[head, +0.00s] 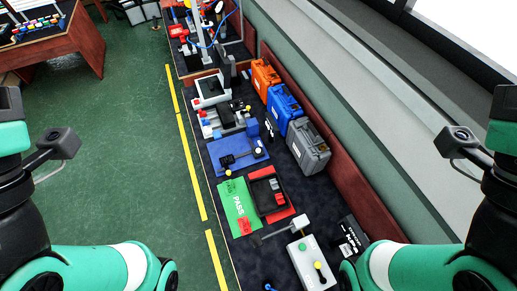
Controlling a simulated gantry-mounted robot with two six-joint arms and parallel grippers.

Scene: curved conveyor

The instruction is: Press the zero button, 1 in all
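No label reading zero can be made out on any button, so I cannot tell which one is the zero button. My two arms reach in at the left and right edges of the head view. Both grippers are out of view.
A green mat (233,198) marked PASS and a blue mat (222,148) lie on the dark bench. A black tray (257,193) sits by the green mat. Orange (264,77), blue (284,105) and grey (308,145) cases line the wall side.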

